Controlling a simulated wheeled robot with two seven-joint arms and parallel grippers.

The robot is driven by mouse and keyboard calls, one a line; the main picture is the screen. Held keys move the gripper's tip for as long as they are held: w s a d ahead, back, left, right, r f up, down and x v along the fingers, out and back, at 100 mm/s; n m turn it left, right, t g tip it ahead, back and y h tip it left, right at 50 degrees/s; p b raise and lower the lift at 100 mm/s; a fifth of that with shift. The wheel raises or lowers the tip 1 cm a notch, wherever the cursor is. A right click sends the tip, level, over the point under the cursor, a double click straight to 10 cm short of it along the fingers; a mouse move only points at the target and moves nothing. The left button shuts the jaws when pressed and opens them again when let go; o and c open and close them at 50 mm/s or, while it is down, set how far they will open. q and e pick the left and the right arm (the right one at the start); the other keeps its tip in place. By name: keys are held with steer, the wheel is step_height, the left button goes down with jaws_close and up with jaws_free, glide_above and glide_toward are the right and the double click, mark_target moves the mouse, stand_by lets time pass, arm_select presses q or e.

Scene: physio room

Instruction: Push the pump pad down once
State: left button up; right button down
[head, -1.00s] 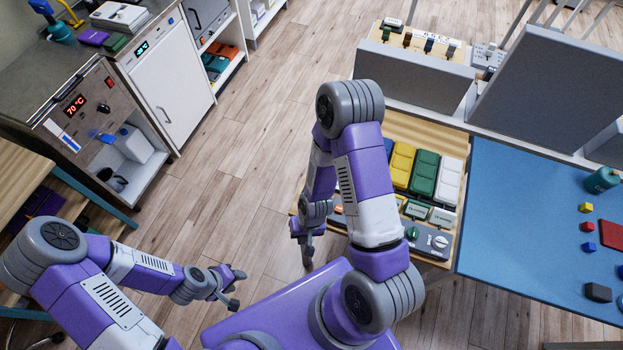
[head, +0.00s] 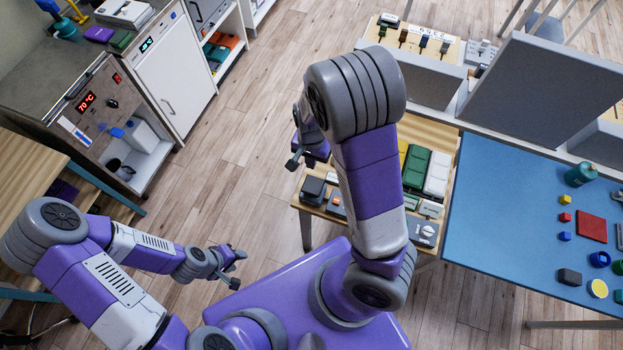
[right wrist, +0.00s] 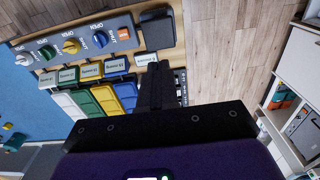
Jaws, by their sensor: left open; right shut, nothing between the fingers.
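A dark grey pad (head: 313,188), which looks like the pump pad, sits at the left end of the wooden table (head: 318,212). It also shows in the right wrist view (right wrist: 157,32), at the end of a grey panel and beyond my fingertips. I see no contact with it. My right gripper (head: 292,162) is shut and empty, over the table's left side; its dark fingers show in the right wrist view (right wrist: 156,72). My left gripper (head: 240,268) is open and empty, low over the floor, far from the table.
The grey panel (right wrist: 86,43) carries several knobs and an orange button. Small labels and coloured pads (right wrist: 103,98) lie beside it. A blue table (head: 500,210) with small blocks stands to the right. My right arm hides part of the wooden table. Floor to the left is clear.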

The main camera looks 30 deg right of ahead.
steer(key=b, duration=0.2)
glide_toward(312, 186)
step_height(312, 186, down, 5)
steer(key=shift+f, duration=0.95)
